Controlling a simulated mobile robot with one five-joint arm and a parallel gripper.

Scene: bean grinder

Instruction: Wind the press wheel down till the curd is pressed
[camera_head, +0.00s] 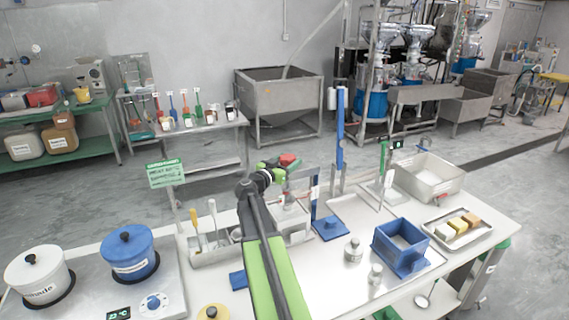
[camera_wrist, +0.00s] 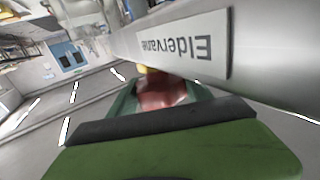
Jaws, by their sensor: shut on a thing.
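My gripper (camera_head: 279,165) is at the end of my green arm, above the back middle of the table. It is shut on a red handle (camera_head: 289,159), which also shows between the green jaws in the wrist view (camera_wrist: 165,92). I take this to be part of the press wheel; the rest of the wheel cannot be made out. Beside the jaws in the wrist view is a pale metal bar (camera_wrist: 190,45) with an upside-down "Eldervane" label. Grey metalwork stands below my gripper, partly hidden by my arm. I cannot make out the curd.
A blue upright post on a base (camera_head: 331,228) stands close right of my gripper. A blue square box (camera_head: 400,246), a steel pan (camera_head: 428,178) and a tray of blocks (camera_head: 443,242) are farther right. Two lidded pots (camera_head: 131,254) (camera_head: 38,281) stand at left.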

